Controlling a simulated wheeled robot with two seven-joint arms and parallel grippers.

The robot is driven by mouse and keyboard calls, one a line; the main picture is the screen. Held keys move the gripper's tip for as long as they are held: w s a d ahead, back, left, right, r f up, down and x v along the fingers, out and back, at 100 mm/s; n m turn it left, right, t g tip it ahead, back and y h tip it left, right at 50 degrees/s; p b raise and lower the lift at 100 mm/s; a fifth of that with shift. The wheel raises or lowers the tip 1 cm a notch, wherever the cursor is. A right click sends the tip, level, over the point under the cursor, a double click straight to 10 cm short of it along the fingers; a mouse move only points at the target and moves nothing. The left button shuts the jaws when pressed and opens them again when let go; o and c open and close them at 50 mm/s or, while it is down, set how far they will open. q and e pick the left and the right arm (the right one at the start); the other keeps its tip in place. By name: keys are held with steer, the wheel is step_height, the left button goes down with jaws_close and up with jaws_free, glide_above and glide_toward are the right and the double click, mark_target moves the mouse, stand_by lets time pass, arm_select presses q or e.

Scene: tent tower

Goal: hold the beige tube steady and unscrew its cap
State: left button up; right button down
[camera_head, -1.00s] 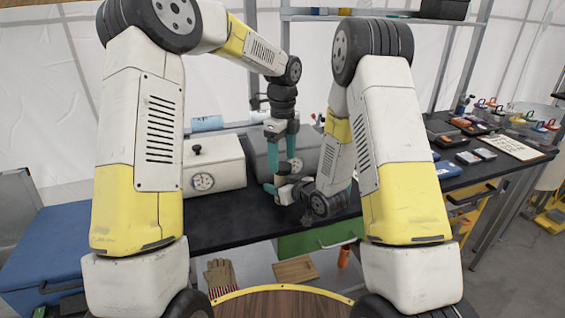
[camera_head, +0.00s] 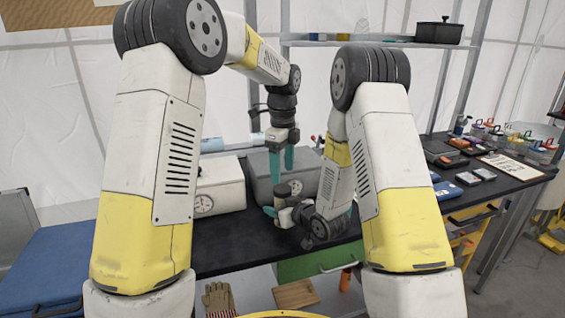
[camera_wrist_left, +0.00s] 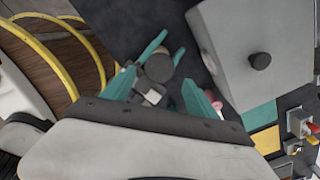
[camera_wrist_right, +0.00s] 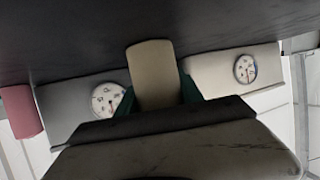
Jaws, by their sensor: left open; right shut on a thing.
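The beige tube (camera_wrist_right: 151,75) fills the middle of the right wrist view. My right gripper (camera_head: 275,213) is shut on it and holds it above the black table; it stands roughly upright in the head view. The dark cap (camera_head: 282,189) sits on top of the tube. My left gripper (camera_head: 282,172) points down from above, open and empty, its teal fingertips just above the cap. In the left wrist view the round top of the cap (camera_wrist_left: 159,68) shows between the spread fingers. The exact gap between fingertips and cap is hard to tell.
A dark grey box with a gauge (camera_head: 262,178) and a white box with a gauge (camera_head: 220,184) stand behind the tube on the black table (camera_head: 225,240). Loose tools and small cases (camera_head: 470,165) lie farther right. A green drawer (camera_head: 315,262) is below the table edge.

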mark_target(282, 188)
arm_select(q)
step_height(282, 188, down, 6)
steer(key=shift+r, duration=0.1)
steer(key=shift+c, duration=0.5)
steer(key=c, duration=1.1)
steer(key=o, duration=1.3)
steer(key=shift+r, duration=0.1)
step_height(282, 188, up, 8)
steer(key=shift+f, duration=0.2)
steer(key=shift+c, duration=0.5)
step_height(282, 188, down, 8)
steer(key=shift+r, duration=0.1)
